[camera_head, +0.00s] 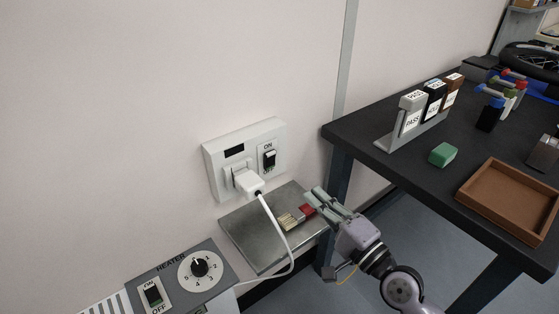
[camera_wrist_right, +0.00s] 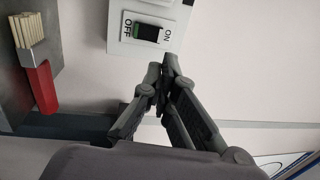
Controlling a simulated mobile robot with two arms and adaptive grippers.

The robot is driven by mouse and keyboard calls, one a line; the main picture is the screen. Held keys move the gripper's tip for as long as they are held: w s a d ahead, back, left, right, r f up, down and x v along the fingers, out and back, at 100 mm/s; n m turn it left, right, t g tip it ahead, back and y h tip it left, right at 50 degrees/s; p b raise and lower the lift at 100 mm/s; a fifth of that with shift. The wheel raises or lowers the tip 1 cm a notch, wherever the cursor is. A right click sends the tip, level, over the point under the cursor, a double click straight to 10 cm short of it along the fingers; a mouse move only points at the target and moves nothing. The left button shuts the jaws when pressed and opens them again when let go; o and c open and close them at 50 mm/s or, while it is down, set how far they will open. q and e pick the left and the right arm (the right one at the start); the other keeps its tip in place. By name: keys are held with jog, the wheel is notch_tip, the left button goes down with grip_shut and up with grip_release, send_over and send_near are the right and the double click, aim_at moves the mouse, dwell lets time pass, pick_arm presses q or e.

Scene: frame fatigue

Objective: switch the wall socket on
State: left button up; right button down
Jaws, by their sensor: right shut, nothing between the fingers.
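The white wall socket (camera_head: 212,170) is on the wall, with a white plug (camera_head: 248,183) in it and a cable running down. Its rocker switch (camera_head: 269,159) is at the socket's right end, between ON above and OFF below. In the right wrist view the switch (camera_wrist_right: 146,32) shows a dark rocker with a green part; I cannot tell its position for sure. My right gripper (camera_head: 317,195) is shut and empty, to the lower right of the socket and apart from it. In the wrist view its fingertips (camera_wrist_right: 163,66) are just beside the switch plate. My left gripper is not in view.
A grey metal shelf (camera_head: 250,245) below the socket holds a red-handled brush (camera_head: 292,219), close to my right gripper. A heater panel (camera_head: 220,262) with its own switch and dial is lower left. A dark table (camera_head: 365,135) with a brown tray (camera_head: 505,200) stands right.

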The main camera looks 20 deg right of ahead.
jog(key=p, duration=0.1)
send_near(272, 154)
jog(key=x, duration=0.6)
jog(key=shift+w+p, duration=0.1)
jog(key=shift+p, duration=0.2)
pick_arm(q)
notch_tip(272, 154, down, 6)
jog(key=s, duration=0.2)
pick_arm(e)
jog(key=shift+w+a, duration=0.25)
jog(key=shift+w, duration=0.2)
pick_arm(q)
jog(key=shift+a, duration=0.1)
pick_arm(e)
jog(key=shift+w+r+p, duration=0.2)
jog(key=shift+p, duration=0.1)
jog(key=shift+f, duration=0.1)
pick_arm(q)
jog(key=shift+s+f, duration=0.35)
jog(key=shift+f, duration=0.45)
